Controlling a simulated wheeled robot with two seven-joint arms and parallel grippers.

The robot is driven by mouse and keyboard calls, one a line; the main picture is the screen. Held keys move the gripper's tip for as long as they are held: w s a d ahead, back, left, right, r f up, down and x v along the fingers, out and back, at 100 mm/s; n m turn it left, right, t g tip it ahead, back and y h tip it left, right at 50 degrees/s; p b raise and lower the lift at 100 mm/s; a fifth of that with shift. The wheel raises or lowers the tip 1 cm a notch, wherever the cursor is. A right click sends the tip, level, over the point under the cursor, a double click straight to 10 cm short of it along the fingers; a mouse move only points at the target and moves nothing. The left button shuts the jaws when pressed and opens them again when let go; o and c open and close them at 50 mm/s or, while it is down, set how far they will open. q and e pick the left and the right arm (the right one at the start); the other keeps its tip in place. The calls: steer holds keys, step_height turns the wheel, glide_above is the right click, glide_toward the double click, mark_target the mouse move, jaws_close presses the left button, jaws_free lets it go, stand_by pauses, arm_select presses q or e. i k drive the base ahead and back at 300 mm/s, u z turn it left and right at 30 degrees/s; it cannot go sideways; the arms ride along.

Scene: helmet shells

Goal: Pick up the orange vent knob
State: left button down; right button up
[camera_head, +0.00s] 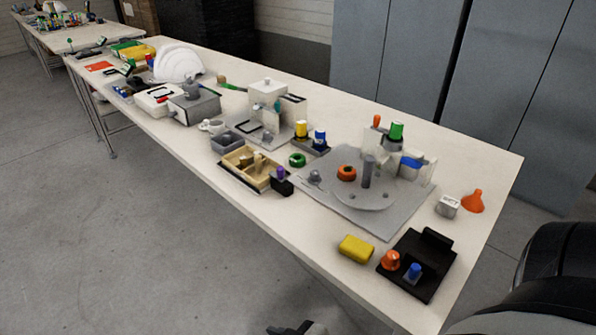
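An orange knob (390,260) with a rounded top stands on the left side of a black tray (418,285) near the table's front right end. A blue-topped knob (413,271) stands close to its right on the same tray. No gripper touches the orange knob. A dark piece that looks like my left gripper (297,328) just shows at the bottom edge, off the table's front edge; its fingers are mostly cut off. My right gripper is not in view; dark parts of my arm fill the lower right corner.
A yellow block (356,249) lies left of the black tray. An orange funnel (474,201) and a small white box (448,206) stand at the right.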

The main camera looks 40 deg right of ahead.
mark_target(348, 173)
steer(key=u, duration=1.45)
steer(key=i, duration=1.3)
steer(key=z, duration=3.35)
